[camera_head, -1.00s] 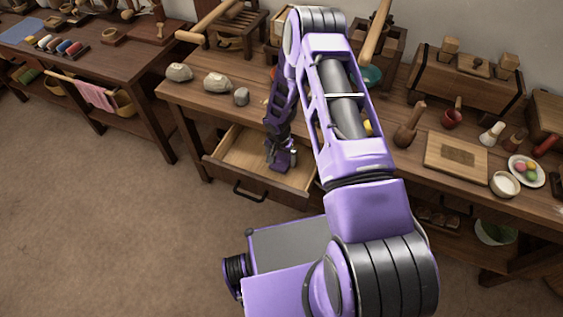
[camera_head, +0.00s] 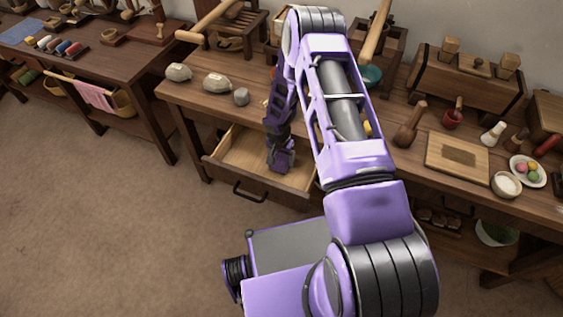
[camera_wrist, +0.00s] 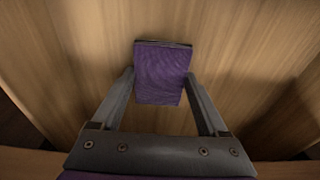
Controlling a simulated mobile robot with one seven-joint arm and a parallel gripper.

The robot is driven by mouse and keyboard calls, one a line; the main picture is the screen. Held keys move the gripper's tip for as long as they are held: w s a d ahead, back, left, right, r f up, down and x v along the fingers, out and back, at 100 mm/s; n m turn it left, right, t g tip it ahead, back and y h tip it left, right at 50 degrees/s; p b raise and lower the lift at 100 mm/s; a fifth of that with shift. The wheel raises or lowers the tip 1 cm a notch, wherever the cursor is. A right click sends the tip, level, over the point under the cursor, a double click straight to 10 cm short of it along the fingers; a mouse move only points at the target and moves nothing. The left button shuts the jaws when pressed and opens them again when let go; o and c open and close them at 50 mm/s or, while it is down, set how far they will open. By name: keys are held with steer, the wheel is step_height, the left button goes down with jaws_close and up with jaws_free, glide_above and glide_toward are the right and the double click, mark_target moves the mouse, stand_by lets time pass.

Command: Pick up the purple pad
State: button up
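The purple pad (camera_wrist: 162,78) lies in the open wooden drawer, in the middle of the wrist view. It is a small purple block with a ribbed face and a dark band along its far edge. My gripper (camera_wrist: 161,75) points down at it, with one grey finger on each side. The fingers are apart, and their tips appear close beside the pad's left and right edges; whether they touch it cannot be told. In the head view my gripper (camera_head: 280,160) reaches down into the drawer (camera_head: 238,150), and the pad is hidden there.
The drawer's walls and the tabletop edge (camera_head: 225,118) surround my gripper closely. Several grey stones (camera_head: 216,82) sit on the table above. A wooden board (camera_head: 455,158) and a plate (camera_head: 527,171) stand to the right. The floor at left is clear.

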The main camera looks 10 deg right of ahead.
steer(key=c, duration=0.4)
steer(key=shift+r, duration=0.15)
steer(key=shift+r+p, duration=0.35)
steer(key=shift+p, duration=0.35)
steer(key=shift+r, duration=0.5)
steer(key=w+a, duration=0.1)
steer(key=a, duration=0.1)
steer(key=a+b, duration=0.1)
steer(key=a, duration=0.2)
steer(key=w+a, duration=0.1)
steer(key=a, duration=0.2)
steer(key=shift+w+f+b, duration=0.2)
steer(key=shift+w+b, duration=0.1)
steer(key=shift+w, duration=0.05)
steer(key=r, duration=0.7)
steer(key=r+p, duration=0.1)
steer(key=r, duration=0.6)
steer(key=shift+d, duration=0.2)
